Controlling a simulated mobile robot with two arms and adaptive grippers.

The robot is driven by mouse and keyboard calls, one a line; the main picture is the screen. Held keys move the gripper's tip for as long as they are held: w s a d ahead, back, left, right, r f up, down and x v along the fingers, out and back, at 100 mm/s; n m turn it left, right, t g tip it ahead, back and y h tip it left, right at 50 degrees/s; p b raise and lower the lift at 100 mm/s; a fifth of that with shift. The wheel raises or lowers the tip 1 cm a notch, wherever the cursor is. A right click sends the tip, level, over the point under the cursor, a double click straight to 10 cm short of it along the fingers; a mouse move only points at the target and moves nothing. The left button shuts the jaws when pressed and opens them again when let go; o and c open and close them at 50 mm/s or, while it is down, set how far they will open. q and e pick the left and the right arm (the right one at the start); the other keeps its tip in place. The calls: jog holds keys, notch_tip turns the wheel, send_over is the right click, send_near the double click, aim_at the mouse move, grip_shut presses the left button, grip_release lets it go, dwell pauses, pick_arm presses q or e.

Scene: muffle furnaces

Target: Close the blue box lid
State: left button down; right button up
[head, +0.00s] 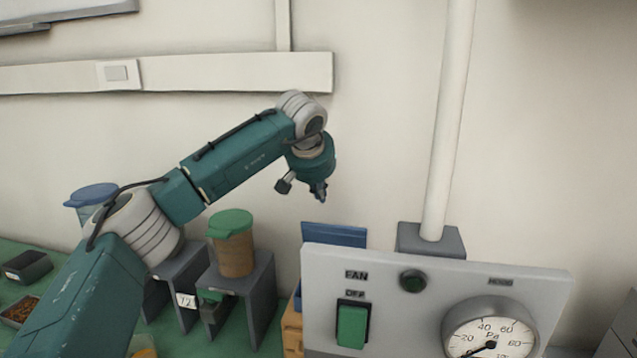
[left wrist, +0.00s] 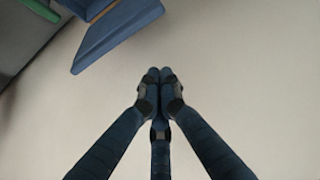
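The blue lid (head: 335,236) stands raised near the wall, behind the grey control panel; its lower part and most of the box are hidden by that panel. A blue flat piece, which looks like the lid, shows at the upper left of the left wrist view (left wrist: 115,32). My left gripper (head: 321,197) hangs in the air above the lid, fingers pointing down, apart from it. In the left wrist view its fingertips (left wrist: 160,75) meet with nothing between them. My right gripper is in neither view.
The control panel (head: 430,275) with a green switch and a gauge stands at the front right. A pale vertical pipe (head: 450,110) rises behind it. A green-lidded jar (head: 233,252) stands on a grey stand left of the lid, with a blue-lidded container (head: 92,194) farther left.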

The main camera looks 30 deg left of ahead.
pick_arm(q)
notch_tip(320, 180, down, 4)
jog(key=shift+w+a+f+p, duration=0.1)
jog(key=shift+f+p, duration=0.1)
jog(key=shift+p, duration=0.9)
jog(key=shift+s+f, duration=0.15)
jog(key=shift+s, duration=0.4)
jog(key=shift+f, duration=0.1)
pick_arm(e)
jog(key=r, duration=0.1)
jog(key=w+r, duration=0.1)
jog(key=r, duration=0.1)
pick_arm(q)
jog(key=shift+d, duration=0.2)
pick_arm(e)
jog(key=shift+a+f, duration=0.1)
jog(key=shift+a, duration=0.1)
